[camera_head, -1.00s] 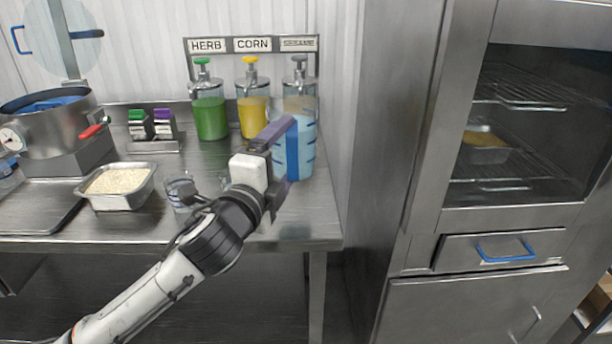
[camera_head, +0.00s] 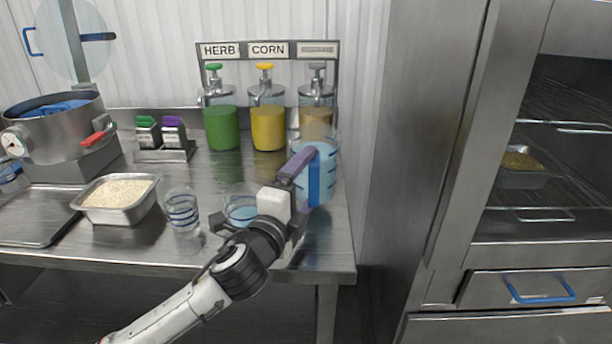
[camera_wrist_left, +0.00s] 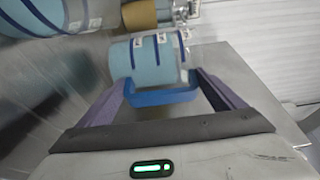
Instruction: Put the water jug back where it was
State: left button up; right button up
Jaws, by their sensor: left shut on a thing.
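The water jug (camera_head: 325,165) is clear with light blue water, dark blue marks and a blue handle (camera_head: 314,178). It is upright near the right end of the steel table, in front of the rightmost dispenser. My left gripper (camera_head: 304,168) is shut on the handle from the left. In the left wrist view the jug (camera_wrist_left: 148,60) lies beyond the fingers, with the blue handle (camera_wrist_left: 160,97) between them. I cannot tell whether the jug's base touches the table. My right gripper is not in view.
Green, yellow and brown dispensers (camera_head: 222,127) stand behind. Two glasses with blue bands (camera_head: 182,210), (camera_head: 240,208) are left of my gripper, the second partly hidden by my arm. A rice pan (camera_head: 147,210) and a pot (camera_head: 60,140) stand further left. A steel cabinet (camera_head: 420,140) is right.

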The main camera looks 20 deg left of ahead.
pick_arm(q)
jog(key=shift+f, duration=1.3)
jog(key=shift+f+b, duration=0.1)
jog(key=shift+b, duration=0.25)
jog(key=o, duration=1.9)
jog(key=shift+f, duration=0.2)
jog(key=shift+r, duration=0.15)
jog(key=s, duration=0.8)
jog(key=s+a, duration=0.1)
jog(key=s, duration=0.3)
jog(key=shift+b, duration=0.35)
